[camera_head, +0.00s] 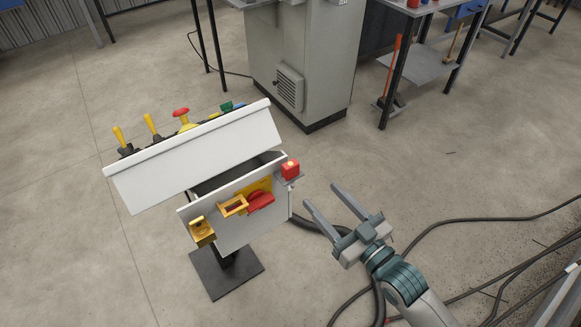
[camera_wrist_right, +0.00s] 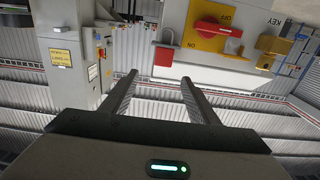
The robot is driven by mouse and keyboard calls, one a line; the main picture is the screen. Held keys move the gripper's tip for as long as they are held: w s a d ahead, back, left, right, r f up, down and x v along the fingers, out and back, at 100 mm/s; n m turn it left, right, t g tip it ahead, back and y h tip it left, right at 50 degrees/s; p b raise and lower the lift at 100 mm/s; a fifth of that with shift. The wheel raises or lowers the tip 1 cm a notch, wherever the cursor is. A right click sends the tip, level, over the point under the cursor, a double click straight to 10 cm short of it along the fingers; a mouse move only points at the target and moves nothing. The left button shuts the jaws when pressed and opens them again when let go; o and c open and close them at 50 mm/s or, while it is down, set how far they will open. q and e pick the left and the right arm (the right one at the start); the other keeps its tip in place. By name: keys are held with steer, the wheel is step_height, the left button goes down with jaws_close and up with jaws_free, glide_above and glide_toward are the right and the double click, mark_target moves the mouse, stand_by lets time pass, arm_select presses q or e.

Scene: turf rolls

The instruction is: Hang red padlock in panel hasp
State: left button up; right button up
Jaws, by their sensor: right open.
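In the right wrist view the padlock (camera_wrist_right: 164,57) shows between and beyond the fingertips. A yellow hasp (camera_head: 233,206) sticks out of the panel front, beside a red switch handle (camera_head: 261,202) on a yellow plate. My right gripper (camera_head: 321,194) is open and empty, to the right of the padlock and apart from it, fingers pointing toward the panel. My left gripper is not in view.
A brass-yellow box (camera_head: 202,232) is on the panel's lower left; its label reads KEY in the wrist view. Levers and a red mushroom button (camera_head: 181,114) stand behind the sloped lid. A grey cabinet (camera_head: 306,60) stands behind. Black cables (camera_head: 470,222) cross the floor at right.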

mark_target(293, 170)
steer(key=p+x, duration=0.1)
steer(key=x, duration=0.5)
steer(key=shift+w+a+p, duration=0.2)
steer(key=shift+p, duration=0.1)
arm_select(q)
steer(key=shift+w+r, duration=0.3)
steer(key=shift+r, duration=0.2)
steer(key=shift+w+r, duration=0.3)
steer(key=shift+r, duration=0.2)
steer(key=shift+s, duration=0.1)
arm_select(e)
steer(key=shift+w+a+r+p, duration=0.1)
steer(key=shift+w+a+p, duration=0.25)
steer(key=shift+a+p, duration=0.05)
steer(key=p+x, duration=0.1)
steer(key=x, duration=0.2)
steer(key=shift+s+a, duration=0.15)
steer(key=shift+a, duration=0.05)
steer(key=shift+w+a+f+p, duration=0.25)
steer(key=shift+w+a+p, duration=0.05)
steer(key=shift+w, duration=0.2)
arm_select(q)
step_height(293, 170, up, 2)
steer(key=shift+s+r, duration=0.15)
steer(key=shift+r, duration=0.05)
arm_select(e)
steer(key=shift+c, duration=0.6)
